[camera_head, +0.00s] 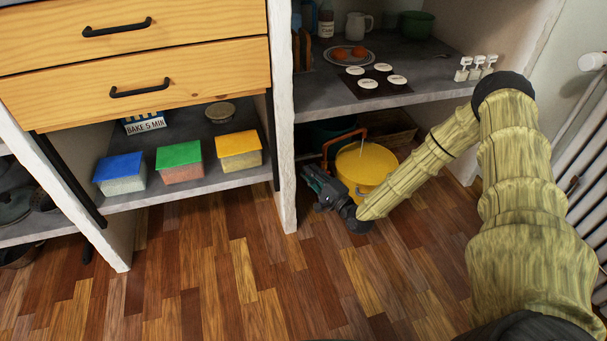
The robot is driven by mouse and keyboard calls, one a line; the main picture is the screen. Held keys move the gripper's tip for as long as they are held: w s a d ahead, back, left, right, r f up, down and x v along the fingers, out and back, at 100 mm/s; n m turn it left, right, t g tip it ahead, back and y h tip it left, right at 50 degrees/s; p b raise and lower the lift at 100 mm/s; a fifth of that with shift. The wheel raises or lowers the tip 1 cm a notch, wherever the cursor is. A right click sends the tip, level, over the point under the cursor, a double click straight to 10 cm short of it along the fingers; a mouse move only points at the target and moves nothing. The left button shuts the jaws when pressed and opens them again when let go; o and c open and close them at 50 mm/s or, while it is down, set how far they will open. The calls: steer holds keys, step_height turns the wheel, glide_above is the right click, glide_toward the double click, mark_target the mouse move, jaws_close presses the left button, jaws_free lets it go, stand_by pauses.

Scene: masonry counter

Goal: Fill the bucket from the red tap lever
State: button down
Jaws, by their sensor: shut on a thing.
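A yellow bucket-like container (371,168) stands on the floor under the right-hand counter. A thin pale line, perhaps a stream or wire, shows over its top. A bent red-orange bar (326,147) rises at its left and arches over to its back. I cannot tell whether this bar is the tap lever or a handle. My gripper (317,183) is low at the container's left, shut at the lower end of the red-orange bar. The fingers are small and dark, and their exact contact is hidden. No separate tap spout can be made out.
A white post (284,120) stands close left of my gripper. The grey counter (441,88) overhangs the container, with a plate (335,57) and cups on it. A wicker basket (397,137) is behind. A radiator (589,170) is at right. The wooden floor (250,290) in front is clear.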

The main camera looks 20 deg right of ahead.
steer(key=c, duration=1.4)
jaws_free()
steer(key=shift+c, duration=0.2)
steer(key=v, duration=1.2)
